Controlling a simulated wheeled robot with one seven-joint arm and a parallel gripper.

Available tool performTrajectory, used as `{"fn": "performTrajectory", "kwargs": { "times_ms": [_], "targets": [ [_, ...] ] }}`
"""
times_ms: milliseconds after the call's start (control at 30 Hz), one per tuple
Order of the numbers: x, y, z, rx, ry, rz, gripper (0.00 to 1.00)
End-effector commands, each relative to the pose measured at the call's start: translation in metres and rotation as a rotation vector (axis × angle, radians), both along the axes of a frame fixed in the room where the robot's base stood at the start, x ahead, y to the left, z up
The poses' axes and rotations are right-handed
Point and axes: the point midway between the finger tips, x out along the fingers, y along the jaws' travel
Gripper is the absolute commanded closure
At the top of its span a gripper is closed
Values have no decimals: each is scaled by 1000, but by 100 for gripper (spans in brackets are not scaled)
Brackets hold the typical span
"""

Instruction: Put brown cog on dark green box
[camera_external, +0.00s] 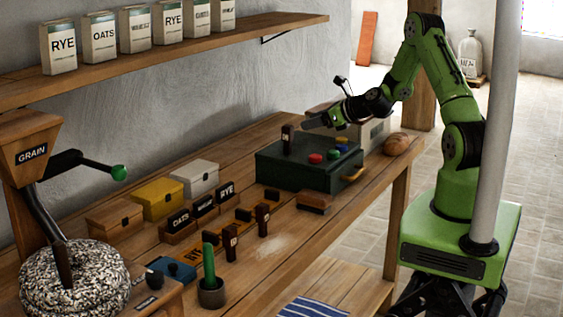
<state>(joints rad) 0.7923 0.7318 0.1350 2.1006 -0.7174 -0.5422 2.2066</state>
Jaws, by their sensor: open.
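The dark green box (325,178) stands on the wooden bench near my arm, with a yellowish handle on its right side. A small dark brown upright piece (287,140) with a pale mark stands on or just above the box's left part. It may be the brown cog, but it is too small to make out teeth. Two similar brown pieces, one (230,242) and another (262,219), stand on the bench in front. My gripper (308,124) is open over the box, just right of the upright piece. I cannot tell whether it touches it.
A brush-like block (314,202) lies in front. Small lidded boxes and labelled blocks crowd the bench's left.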

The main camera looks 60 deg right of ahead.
Motion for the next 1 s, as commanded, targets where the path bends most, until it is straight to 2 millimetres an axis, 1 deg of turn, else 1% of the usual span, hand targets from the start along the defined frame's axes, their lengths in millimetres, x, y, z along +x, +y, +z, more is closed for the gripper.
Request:
{"fn": "performTrajectory", "kwargs": {
  "times_ms": [33,67,100,167,200,267,300,367,400,467,500,567,600,700,800,867,1000],
  "targets": [
    [0,17,15,-98,10,81,45],
    [-1,30,24,-183,25,149,45],
    [-6,50,37,-321,48,259,45],
    [-20,81,56,-558,84,444,45],
    [-33,100,68,-718,105,569,45],
    [-57,125,86,-959,130,759,45],
    [-76,140,97,-1118,143,886,45],
    [-109,158,113,-1350,156,1076,45],
    [-134,167,122,-1496,161,1202,45],
    [-173,177,134,-1700,161,1390,45],
    [-200,181,140,-1820,152,1510,45],
    [-238,184,146,-1975,130,1679,45],
    [-261,184,147,-2053,110,1778,45],
    [-302,182,147,-2181,51,1965,45],
    [-321,180,145,-2231,14,2057,45],
    [-324,180,144,-2237,7,2074,45],
    [-324,180,144,-2237,7,2075,45]
  ]
}}
